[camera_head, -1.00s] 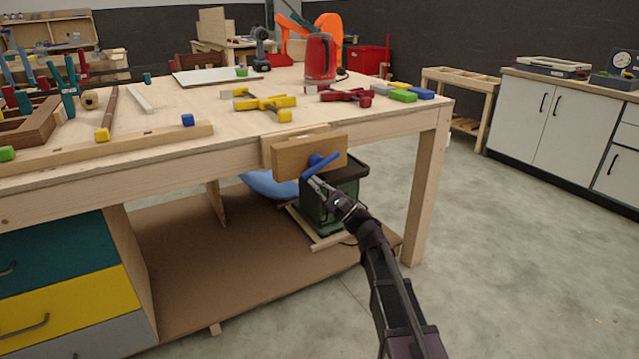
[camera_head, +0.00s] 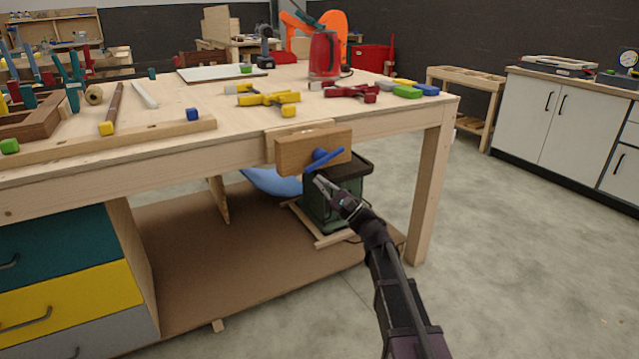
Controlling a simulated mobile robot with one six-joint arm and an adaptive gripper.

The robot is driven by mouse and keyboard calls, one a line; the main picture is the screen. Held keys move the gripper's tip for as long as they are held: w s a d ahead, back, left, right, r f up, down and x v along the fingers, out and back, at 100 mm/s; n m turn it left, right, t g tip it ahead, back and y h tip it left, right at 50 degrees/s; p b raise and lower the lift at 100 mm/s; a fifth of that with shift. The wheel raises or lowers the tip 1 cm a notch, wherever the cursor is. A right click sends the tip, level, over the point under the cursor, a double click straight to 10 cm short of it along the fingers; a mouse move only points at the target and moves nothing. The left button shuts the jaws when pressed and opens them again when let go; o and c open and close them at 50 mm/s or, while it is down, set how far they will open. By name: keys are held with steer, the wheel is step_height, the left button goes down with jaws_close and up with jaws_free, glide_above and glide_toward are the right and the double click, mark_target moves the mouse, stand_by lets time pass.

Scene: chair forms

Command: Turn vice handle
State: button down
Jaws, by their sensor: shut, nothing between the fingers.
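The vice is a wooden block (camera_head: 296,155) on the front edge of the workbench. Its blue handle (camera_head: 326,159) sits on the block's front face, with the bar slanting up to the right. My gripper (camera_head: 319,181) is just below the handle, at the block's lower edge, pointing up and left. Its fingers are shut with nothing between them. It looks slightly apart from the bar, but the exact gap in depth is hard to tell.
A dark green bin (camera_head: 338,200) stands under the vice. A bench leg (camera_head: 432,190) is to the right. Open floor lies right of the bench.

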steer(key=s+d+f+b, duration=0.4)
steer(key=d+f+b, duration=0.2)
steer(key=f+b, duration=0.2)
steer(key=shift+d+f, duration=0.4)
steer(key=shift+f, duration=0.1)
steer(key=shift+w, duration=0.1)
